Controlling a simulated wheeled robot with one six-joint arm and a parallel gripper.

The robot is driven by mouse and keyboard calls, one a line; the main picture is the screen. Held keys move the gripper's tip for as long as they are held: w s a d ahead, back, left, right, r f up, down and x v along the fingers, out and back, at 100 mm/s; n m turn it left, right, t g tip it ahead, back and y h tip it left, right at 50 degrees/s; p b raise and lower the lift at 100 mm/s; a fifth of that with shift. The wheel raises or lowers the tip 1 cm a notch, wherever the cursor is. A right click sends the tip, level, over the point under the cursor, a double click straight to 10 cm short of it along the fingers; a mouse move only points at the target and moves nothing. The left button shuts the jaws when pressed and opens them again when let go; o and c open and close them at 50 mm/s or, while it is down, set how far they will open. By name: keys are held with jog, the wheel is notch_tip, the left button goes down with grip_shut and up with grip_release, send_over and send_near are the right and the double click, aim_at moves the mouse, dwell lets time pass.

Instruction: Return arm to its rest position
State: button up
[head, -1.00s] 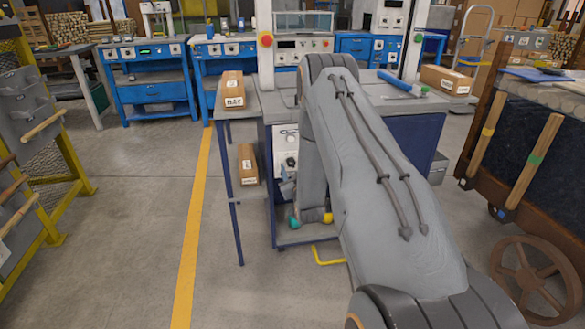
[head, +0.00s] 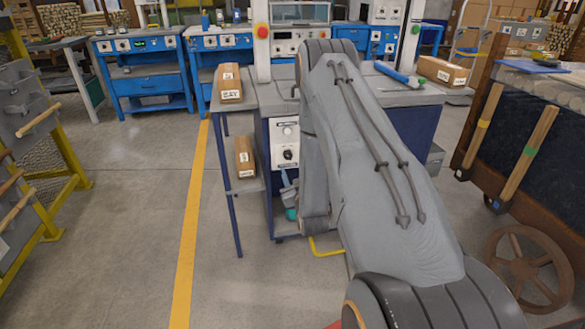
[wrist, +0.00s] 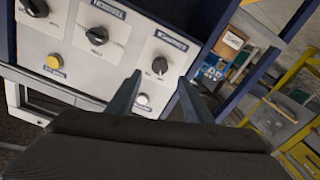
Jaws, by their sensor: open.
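My gripper (wrist: 160,85) is open in the wrist view, with two dark blue-grey fingers apart and nothing between them. Behind the fingers is the white control panel (wrist: 112,40) with black knobs, a yellow button and a white button. I cannot tell whether the fingers touch it. In the head view my arm (head: 385,190) reaches forward and bends down in front of the workbench (head: 410,95). My gripper is mostly hidden there behind the arm. Part of the panel (head: 285,140) shows left of the arm.
A narrow side stand (head: 240,110) holds a labelled carton (head: 230,83) on top and another carton (head: 245,157) lower down. A wooden cart (head: 520,150) stands close on the right. A yellow rack (head: 60,150) is at left. The floor (head: 130,230) between rack and stand is clear.

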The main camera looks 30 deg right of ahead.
dwell(0.4)
jog(key=w+a+r+g+y, duration=0.2)
jog(key=a+r+g, duration=0.2)
jog(key=a+r, duration=0.3)
jog(key=s+a+r+g+y, duration=0.2)
jog(key=s+a+r+g, duration=0.3)
jog(key=a, duration=0.4)
jog(key=s+a+r+g, duration=0.3)
jog(key=s+a, duration=0.1)
jog(key=s, duration=0.8)
jog(key=s+a+r+n+g+y, duration=0.1)
jog(key=s+a+r+g, duration=0.2)
jog(key=s, duration=0.8)
jog(key=s+a+r+g, duration=0.2)
jog(key=s+a+r, duration=0.15)
jog(key=s, duration=0.85)
jog(key=d+r+m+p, duration=0.1)
jog(key=d+r+p, duration=0.3)
jog(key=p, duration=0.9)
jog(key=shift+d+r+m, duration=0.3)
jog(key=shift+d+r, duration=0.1)
jog(key=shift+r, duration=0.25)
